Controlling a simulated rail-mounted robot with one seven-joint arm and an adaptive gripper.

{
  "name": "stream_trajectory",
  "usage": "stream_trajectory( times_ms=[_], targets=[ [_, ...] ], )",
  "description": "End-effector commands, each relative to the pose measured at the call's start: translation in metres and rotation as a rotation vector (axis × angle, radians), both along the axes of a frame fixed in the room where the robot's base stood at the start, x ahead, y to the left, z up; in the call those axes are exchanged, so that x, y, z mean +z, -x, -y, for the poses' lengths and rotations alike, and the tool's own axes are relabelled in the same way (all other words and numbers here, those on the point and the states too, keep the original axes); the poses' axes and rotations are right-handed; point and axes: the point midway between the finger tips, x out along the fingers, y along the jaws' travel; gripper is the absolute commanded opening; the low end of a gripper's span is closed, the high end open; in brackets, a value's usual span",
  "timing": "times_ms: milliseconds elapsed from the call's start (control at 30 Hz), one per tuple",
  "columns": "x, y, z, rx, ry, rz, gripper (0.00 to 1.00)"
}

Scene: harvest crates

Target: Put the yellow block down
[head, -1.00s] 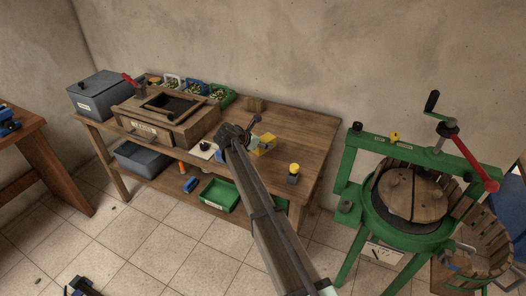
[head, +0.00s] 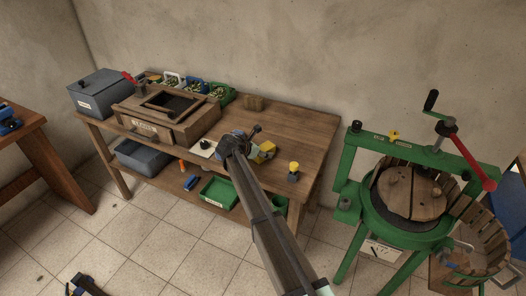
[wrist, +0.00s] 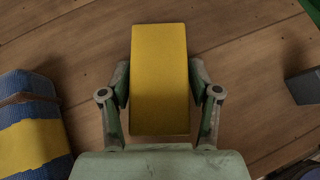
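The yellow block (wrist: 160,75) fills the middle of the wrist view, between the two fingers of my gripper (wrist: 161,88). The fingers are closed in against its left and right sides, and their tips are partly hidden by it. In the head view the yellow block (head: 267,148) shows just right of my gripper (head: 248,150), low over the wooden workbench (head: 302,130). My arm hides part of this area. I cannot tell whether the block's underside touches the bench top.
A blue and yellow item (wrist: 32,125) lies close left of the gripper. A small yellow-topped item (head: 293,168) stands near the bench's front right. A wooden box (head: 150,128) and green crate (head: 222,94) stand left. The bench's back right is clear.

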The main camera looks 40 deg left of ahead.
Motion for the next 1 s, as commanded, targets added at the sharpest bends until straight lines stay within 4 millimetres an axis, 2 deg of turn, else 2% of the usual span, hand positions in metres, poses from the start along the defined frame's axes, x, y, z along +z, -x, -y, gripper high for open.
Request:
stream_trajectory(
  times_ms=[467, 667, 1000],
  targets=[
    [0.006, 0.004, 0.000, 0.000, -0.001, 0.000, 0.76],
    [0.022, 0.029, -0.002, 0.002, -0.001, 0.001, 0.76],
    [0.060, 0.078, -0.009, 0.002, -0.001, 0.001, 0.76]
  ],
)
